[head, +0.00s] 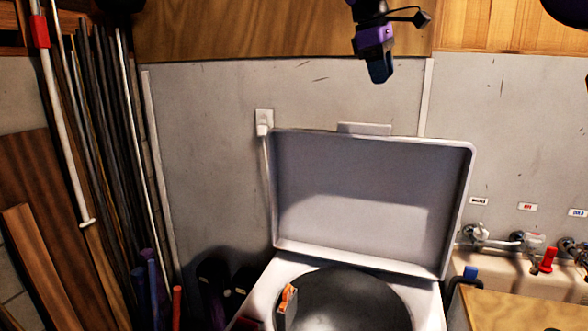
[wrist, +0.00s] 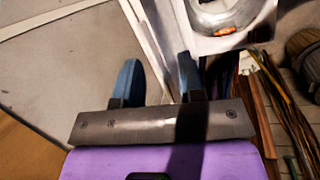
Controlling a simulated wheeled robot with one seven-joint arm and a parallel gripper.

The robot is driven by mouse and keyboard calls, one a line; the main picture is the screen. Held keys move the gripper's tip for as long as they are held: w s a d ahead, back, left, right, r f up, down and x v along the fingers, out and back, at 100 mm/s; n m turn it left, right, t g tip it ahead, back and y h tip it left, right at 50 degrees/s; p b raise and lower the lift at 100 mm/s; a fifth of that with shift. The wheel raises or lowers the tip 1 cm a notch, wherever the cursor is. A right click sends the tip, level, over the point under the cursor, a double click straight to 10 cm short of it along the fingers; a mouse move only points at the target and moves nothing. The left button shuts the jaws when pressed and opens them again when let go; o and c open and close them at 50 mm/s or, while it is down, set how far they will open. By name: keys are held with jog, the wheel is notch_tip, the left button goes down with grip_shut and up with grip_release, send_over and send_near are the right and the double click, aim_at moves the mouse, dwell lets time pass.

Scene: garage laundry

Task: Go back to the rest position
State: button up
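My gripper (head: 380,70) hangs at the top of the head view, in front of the wall and above the raised lid. In the wrist view its two blue fingertips (wrist: 158,72) stand apart with nothing between them. The gripper is open and empty, and touches nothing that I can see. The top-loading washer's raised lid (head: 370,190) stands below it. The open drum (head: 345,300) is at the bottom of the head view. An orange and grey item (head: 288,303) is at the drum's left edge; an orange patch also shows in the wrist view (wrist: 227,31).
Long poles and boards (head: 100,140) lean at the left. Taps (head: 478,233) and a wooden counter (head: 510,308) are at the right. A plugged outlet (head: 264,122) is on the wall. The space around the gripper looks clear.

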jog(key=s+d+m+t+y, duration=0.1)
jog(key=s+d+m, duration=0.3)
jog(key=s, duration=0.7)
jog(key=s+d+f+m+t+y, duration=0.1)
jog(key=s+d+f+m, duration=0.2)
jog(key=s+f, duration=0.6)
jog(key=s+d+f+m+t+y, duration=0.1)
jog(key=s+d+f+m+t, duration=0.1)
jog(key=s+f, duration=0.7)
jog(key=s+d+m, duration=0.1)
jog(key=s+m, duration=0.1)
jog(key=s, duration=0.6)
jog(key=shift+d+f+y, duration=0.2)
jog(key=shift+f+y, duration=0.2)
